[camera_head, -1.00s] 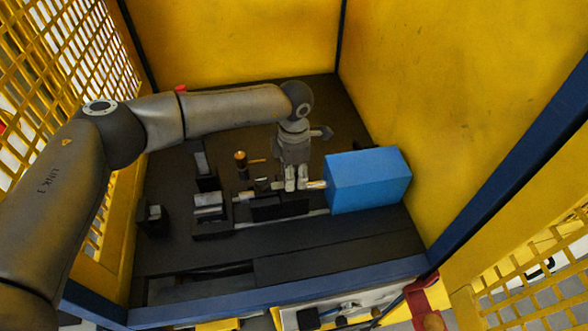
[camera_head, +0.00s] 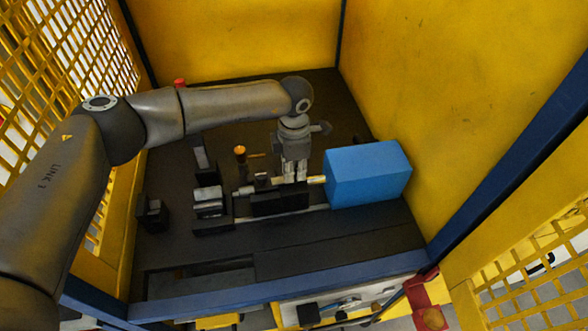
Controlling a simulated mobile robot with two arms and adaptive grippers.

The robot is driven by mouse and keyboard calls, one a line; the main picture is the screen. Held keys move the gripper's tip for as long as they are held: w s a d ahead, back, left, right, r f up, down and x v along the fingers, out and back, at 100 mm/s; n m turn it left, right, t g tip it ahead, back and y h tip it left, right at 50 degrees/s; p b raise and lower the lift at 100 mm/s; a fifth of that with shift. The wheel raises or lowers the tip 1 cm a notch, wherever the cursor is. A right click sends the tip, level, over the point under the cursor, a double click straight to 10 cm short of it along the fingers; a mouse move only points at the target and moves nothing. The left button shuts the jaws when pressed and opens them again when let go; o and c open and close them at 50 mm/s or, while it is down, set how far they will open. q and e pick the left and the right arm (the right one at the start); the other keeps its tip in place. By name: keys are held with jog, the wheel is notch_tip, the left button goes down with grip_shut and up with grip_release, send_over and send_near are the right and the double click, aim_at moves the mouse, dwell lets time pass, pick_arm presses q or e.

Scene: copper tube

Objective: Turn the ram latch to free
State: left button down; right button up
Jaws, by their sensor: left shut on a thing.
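My left gripper (camera_head: 295,176) points down from my left arm onto the bench fixture, just left of the blue block (camera_head: 367,175). Its fingers are shut on a small part at the rod line, which I take to be the ram latch; the fingers hide it. The lower fingertips end at the top of a black block (camera_head: 280,201). A pale rod (camera_head: 316,180) runs between the gripper and the blue block. My right gripper is not in view.
A post with an orange top (camera_head: 240,152) stands left of the gripper. A silver clamp block (camera_head: 209,202) and a small black block (camera_head: 153,215) are further left. Yellow walls close in the dark bench; a blue rail (camera_head: 280,290) runs along its front.

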pick_arm(q)
jog(key=n+b, duration=1.2)
jog(key=b, duration=0.3)
jog(key=shift+w+f+n, duration=0.1)
jog(key=shift+f+n, duration=0.05)
jog(key=shift+n, duration=0.15)
jog(key=n+b, duration=0.2)
jog(key=n, duration=0.1)
jog(key=shift+b, duration=0.35)
jog(key=shift+r+n+b, duration=0.25)
jog(key=shift+n+b, duration=0.45)
jog(key=shift+n, duration=0.3)
jog(key=c, duration=1.4)
grip_release()
jog(key=shift+c, duration=0.2)
notch_tip(320, 180, up, 12)
